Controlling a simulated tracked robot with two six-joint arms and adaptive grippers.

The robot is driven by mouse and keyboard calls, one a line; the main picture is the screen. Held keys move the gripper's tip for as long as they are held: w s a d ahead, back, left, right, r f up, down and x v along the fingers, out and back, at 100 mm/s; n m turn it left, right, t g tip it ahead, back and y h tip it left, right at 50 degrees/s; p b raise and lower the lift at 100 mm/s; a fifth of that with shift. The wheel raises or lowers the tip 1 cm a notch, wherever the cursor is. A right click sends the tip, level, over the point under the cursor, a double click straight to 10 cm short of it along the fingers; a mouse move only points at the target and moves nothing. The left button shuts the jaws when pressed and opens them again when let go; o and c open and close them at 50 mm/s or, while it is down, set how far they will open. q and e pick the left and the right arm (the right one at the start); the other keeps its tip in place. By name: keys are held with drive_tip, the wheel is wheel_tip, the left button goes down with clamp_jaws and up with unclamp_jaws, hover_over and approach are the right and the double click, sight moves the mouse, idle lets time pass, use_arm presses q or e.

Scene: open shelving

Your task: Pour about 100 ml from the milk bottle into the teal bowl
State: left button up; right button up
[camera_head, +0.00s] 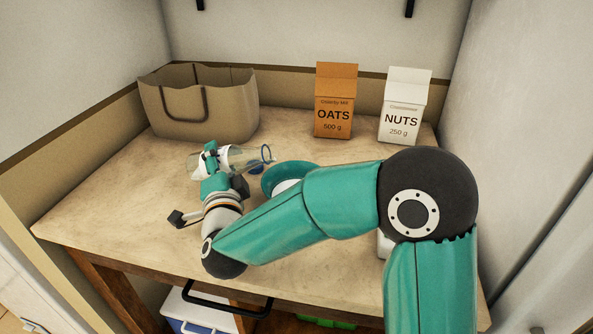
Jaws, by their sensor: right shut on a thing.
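The milk bottle (240,158) is clear with white milk inside and a blue ring at its mouth. It is tipped over to about horizontal, its mouth pointing right. My right gripper (211,160) is shut on the bottle towards its left end. The teal bowl (278,173) stands on the table just right of and in front of the bottle's mouth; my right forearm hides much of it. Something white shows inside the bowl. I cannot see a stream of milk, nor tell whether the mouth is directly over the bowl. My left gripper is not in view.
A beige bag (225,105) stands at the back left of the table (110,205). An oats box (334,100) and a nuts box (404,105) stand at the back right. A white object is mostly hidden behind my right arm. The table's left side is clear.

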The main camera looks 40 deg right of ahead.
sight(234, 160)
drive_tip(key=r+n+g+p, duration=0.1)
drive_tip(key=n+p, duration=0.1)
drive_tip(key=p, duration=0.1)
drive_tip(key=s+d+r+n+g+p, duration=0.1)
drive_tip(key=p, duration=0.3)
drive_tip(key=s+d+n+p, duration=0.1)
drive_tip(key=n+p, duration=0.1)
drive_tip(key=p, duration=0.1)
drive_tip(key=shift+s+r+n+g+y+p, duration=0.1)
drive_tip(key=shift+r+n+g+y+p, duration=0.2)
drive_tip(key=shift+r+g+y, duration=0.1)
drive_tip(key=f+n+g+p, duration=0.1)
drive_tip(key=n+p, duration=0.1)
drive_tip(key=p, duration=0.3)
drive_tip(key=shift+f+n+g+p, duration=0.1)
drive_tip(key=shift+n+g+p, duration=0.25)
drive_tip(key=shift+n+g, duration=0.05)
drive_tip(key=p, duration=0.2)
drive_tip(key=r+n+g+p, duration=0.1)
drive_tip(key=p, duration=0.1)
drive_tip(key=shift+s+d+h, duration=0.15)
drive_tip(key=shift+s+h, duration=0.05)
drive_tip(key=shift+h, duration=0.2)
drive_tip(key=shift+s+d+f+n+g+h+p, duration=0.1)
drive_tip(key=shift+f+n+g+h+p, duration=0.25)
drive_tip(key=shift+n+p, duration=0.6)
drive_tip(key=shift+f+m, duration=0.1)
drive_tip(key=shift+m, duration=0.15)
